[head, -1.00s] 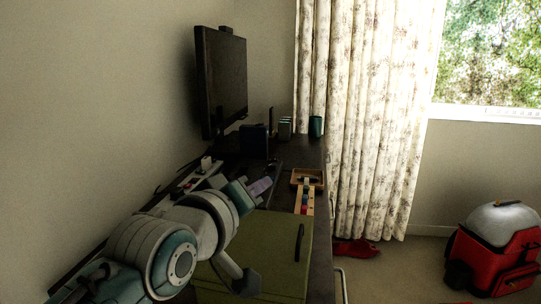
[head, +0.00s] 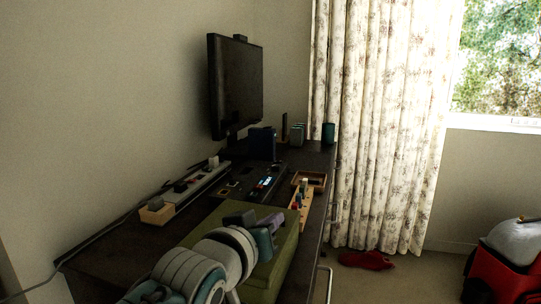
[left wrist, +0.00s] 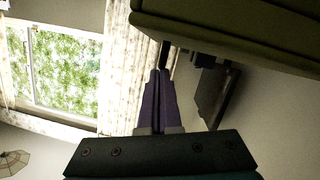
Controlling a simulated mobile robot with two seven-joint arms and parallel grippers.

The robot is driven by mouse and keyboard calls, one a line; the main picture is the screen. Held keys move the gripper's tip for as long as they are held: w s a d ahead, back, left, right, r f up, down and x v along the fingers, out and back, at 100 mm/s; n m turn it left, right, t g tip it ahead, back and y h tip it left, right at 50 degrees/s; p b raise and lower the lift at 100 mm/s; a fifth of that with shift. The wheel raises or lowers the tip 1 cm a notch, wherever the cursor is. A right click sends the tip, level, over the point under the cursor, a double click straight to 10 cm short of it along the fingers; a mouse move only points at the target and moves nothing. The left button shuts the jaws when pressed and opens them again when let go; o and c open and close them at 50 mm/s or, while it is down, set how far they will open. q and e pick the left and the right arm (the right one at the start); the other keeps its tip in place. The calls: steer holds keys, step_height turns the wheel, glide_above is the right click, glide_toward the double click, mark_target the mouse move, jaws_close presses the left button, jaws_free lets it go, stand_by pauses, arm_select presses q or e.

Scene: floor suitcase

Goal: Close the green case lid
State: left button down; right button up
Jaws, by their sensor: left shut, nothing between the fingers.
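The green case (head: 285,251) lies on the dark desk at the bottom of the head view. Its lid looks lowered and close to flat, but my left arm covers much of it, so I cannot tell whether it is fully shut. My left gripper (head: 270,221) is over the case's top, with its purple fingers together and nothing between them. In the left wrist view the green case (left wrist: 235,32) crosses the top right, and the shut fingers (left wrist: 157,88) point toward its edge. I cannot tell whether they touch it. My right gripper is not in view.
Behind the case are a black panel with lit keys (head: 258,184), a wooden tray (head: 312,177) and a monitor (head: 236,88). A power strip (head: 196,183) lies at left. A red bag (head: 366,260) and a red-grey backpack (head: 510,262) are on the floor at right.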

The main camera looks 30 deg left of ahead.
arm_select(q)
steer(key=shift+r, duration=0.1)
stand_by(0.4)
steer(key=r+p, duration=0.4)
steer(key=p, duration=0.1)
steer(key=shift+s+a+r, duration=0.35)
steer(key=s+d+r+m+g+h+p, duration=0.15)
steer(key=s+r+g+p, duration=0.35)
steer(key=s, duration=0.6)
steer(key=s+d+r+m+g+p, duration=0.25)
steer(key=s+r+p, duration=0.35)
steer(key=s, duration=0.4)
steer(key=s+d+r+m+g+h+p, duration=0.1)
steer(key=s+r+m+g+p, duration=0.25)
steer(key=s+p, duration=0.6)
step_height(320, 180, up, 35)
steer(key=s+p, duration=0.1)
steer(key=p, duration=3.2)
steer(key=shift+n+g, duration=0.3)
steer(key=shift+n, duration=0.05)
steer(key=shift+s+y, duration=0.1)
steer(key=shift+y, duration=0.15)
